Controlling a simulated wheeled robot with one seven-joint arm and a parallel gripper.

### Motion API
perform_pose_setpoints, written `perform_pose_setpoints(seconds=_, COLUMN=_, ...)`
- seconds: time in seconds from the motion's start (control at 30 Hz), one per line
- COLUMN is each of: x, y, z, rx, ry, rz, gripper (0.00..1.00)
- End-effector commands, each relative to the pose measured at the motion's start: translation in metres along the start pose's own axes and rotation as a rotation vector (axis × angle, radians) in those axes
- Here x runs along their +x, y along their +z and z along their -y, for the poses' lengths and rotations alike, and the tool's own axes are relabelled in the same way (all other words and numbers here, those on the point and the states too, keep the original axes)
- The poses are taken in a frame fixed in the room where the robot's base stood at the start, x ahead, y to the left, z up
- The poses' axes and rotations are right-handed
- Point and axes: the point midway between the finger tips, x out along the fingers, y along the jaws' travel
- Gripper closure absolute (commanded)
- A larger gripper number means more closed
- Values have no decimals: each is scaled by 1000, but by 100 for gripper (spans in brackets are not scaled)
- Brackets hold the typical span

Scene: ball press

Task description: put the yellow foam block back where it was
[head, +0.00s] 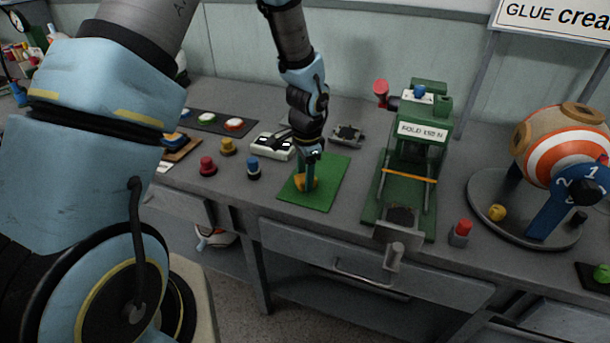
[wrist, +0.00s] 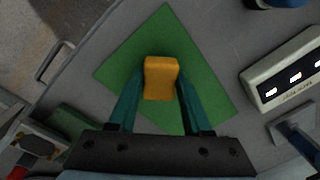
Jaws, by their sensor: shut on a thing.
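The yellow foam block (wrist: 160,78) is between the two fingers of my gripper (wrist: 158,92) in the wrist view. My gripper is shut on it. In the head view the block (head: 303,184) shows low over the green mat (head: 325,196), partly hidden by my gripper (head: 309,176). I cannot tell whether the block touches the mat. The green mat also fills the middle of the wrist view (wrist: 165,30), and its surface around the block is bare.
A green press (head: 430,165) stands right of the mat. Left of it are a red knob (head: 207,166), a yellow knob (head: 227,147), a blue knob (head: 253,169) and a white display box (head: 272,146). The bench's front edge is close to the mat. A wheel with a striped ball (head: 560,143) stands far right.

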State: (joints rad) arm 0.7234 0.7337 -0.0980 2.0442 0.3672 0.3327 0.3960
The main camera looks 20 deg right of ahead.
Motion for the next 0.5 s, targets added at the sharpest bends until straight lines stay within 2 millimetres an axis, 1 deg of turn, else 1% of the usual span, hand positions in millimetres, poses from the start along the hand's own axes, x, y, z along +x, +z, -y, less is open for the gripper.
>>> perform_pose_setpoints(seconds=0.4, x=12, y=0, z=-1, rx=0, ry=0, rz=0, gripper=100)
perform_pose_setpoints(seconds=0.5, x=12, y=0, z=-1, rx=0, ry=0, rz=0, gripper=100)
